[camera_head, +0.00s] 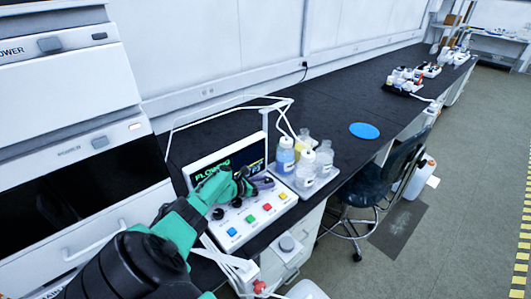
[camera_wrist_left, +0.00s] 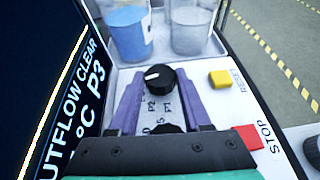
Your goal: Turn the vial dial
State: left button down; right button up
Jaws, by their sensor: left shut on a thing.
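The control panel (camera_head: 262,222) has a row of black dials, with coloured buttons in front of them. My left gripper (camera_head: 262,182) is over the panel's far right end. In the left wrist view, its two purple fingers (camera_wrist_left: 160,82) are on either side of a black dial (camera_wrist_left: 159,78) with a white pointer mark, shut on it. Labels P1 and P2 show beside this dial. A second black dial (camera_wrist_left: 166,128) is partly hidden by the gripper body. The screen (camera_wrist_left: 72,110) shows "OUTFLOW CLEAR" and "P3". My right gripper is not in view.
Bottles stand in a tray just beyond the panel, among them a blue-liquid bottle (camera_head: 285,157) and a clear one (camera_head: 305,172). Yellow (camera_wrist_left: 220,79) and red (camera_wrist_left: 249,137) buttons lie close to the right finger.

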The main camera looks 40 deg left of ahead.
pick_arm(q)
jog(key=shift+w+r, duration=0.1)
jog(key=shift+r, duration=0.05)
jog(key=shift+c, duration=2.3)
grip_release()
jog(key=shift+o, duration=0.5)
notch_tip(320, 180, up, 11)
jog(key=p, duration=0.8)
notch_tip(320, 180, up, 8)
jog(key=p, duration=0.3)
send_over(266, 182)
jog(key=shift+a+r, duration=0.1)
jog(key=shift+r, duration=0.25)
